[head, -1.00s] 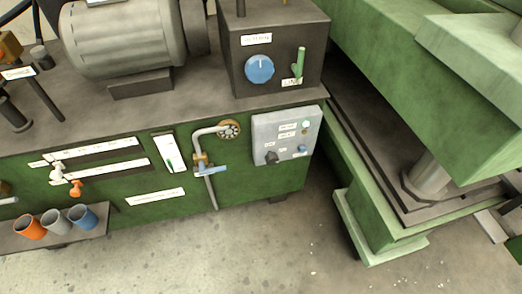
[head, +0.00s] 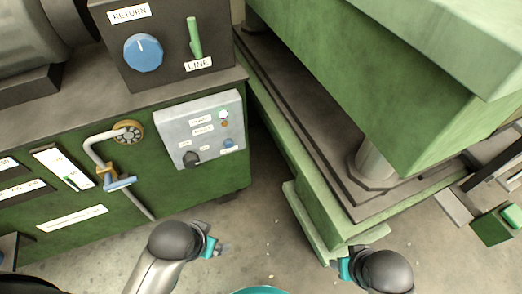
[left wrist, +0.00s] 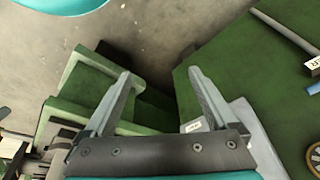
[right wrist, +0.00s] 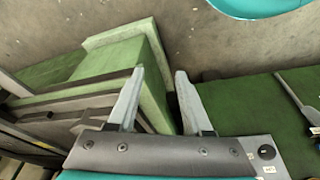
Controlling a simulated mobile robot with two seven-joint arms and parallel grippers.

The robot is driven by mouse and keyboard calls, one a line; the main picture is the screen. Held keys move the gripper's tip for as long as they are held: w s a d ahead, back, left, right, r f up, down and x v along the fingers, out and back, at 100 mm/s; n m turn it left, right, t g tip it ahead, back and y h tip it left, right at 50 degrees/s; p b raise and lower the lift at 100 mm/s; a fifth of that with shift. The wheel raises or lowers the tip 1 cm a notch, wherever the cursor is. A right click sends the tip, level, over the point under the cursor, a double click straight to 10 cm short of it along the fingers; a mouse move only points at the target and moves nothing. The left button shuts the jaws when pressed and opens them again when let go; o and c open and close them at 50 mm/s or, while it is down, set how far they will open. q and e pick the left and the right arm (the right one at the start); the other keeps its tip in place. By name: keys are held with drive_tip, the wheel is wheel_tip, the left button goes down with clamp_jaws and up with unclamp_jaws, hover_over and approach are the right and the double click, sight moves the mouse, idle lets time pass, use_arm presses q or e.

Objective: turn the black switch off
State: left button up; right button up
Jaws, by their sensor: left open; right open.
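The black switch (head: 191,159) is a small dark knob at the lower left of the grey control panel (head: 175,125) on the front of the green cabinet. My left gripper (head: 220,249) is open and empty, below the panel and apart from it; its spread fingers also show in the left wrist view (left wrist: 159,72). My right gripper (head: 338,266) is open and empty, farther right by the green press base; its spread fingers show in the right wrist view (right wrist: 160,72). The left wrist view shows part of the panel (left wrist: 247,118), with its face largely hidden.
A blue knob (head: 229,146) and a pale lamp (head: 224,114) share the panel. A bent pipe with a blue-handled valve (head: 120,183) is left of it. Above stand a blue dial (head: 143,53) and green lever (head: 194,37). The green press (head: 400,70) bounds the right; floor lies between.

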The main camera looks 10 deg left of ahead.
use_arm(q)
drive_tip(key=w+d+m+t+h+b, duration=0.25)
drive_tip(key=w+d+t, duration=0.35)
drive_tip(key=w, duration=0.4)
drive_tip(key=n+t+y, duration=0.6)
drive_tip(key=n+y, duration=0.1)
drive_tip(key=y, duration=0.6)
approach(192, 165)
use_arm(e)
wheel_tip(192, 165, down, 10)
use_arm(q)
drive_tip(key=shift+m+h, duration=0.25)
drive_tip(key=b+x, duration=0.3)
drive_tip(key=x, duration=0.6)
drive_tip(key=shift+s+a+f, duration=0.1)
drive_tip(key=shift+b+x, duration=0.35)
drive_tip(key=shift+x, duration=0.65)
use_arm(e)
wheel_tip(192, 165, up, 9)
drive_tip(key=w+t, duration=0.1)
drive_tip(key=shift+w+a, duration=0.25)
drive_tip(key=shift+f, duration=0.1)
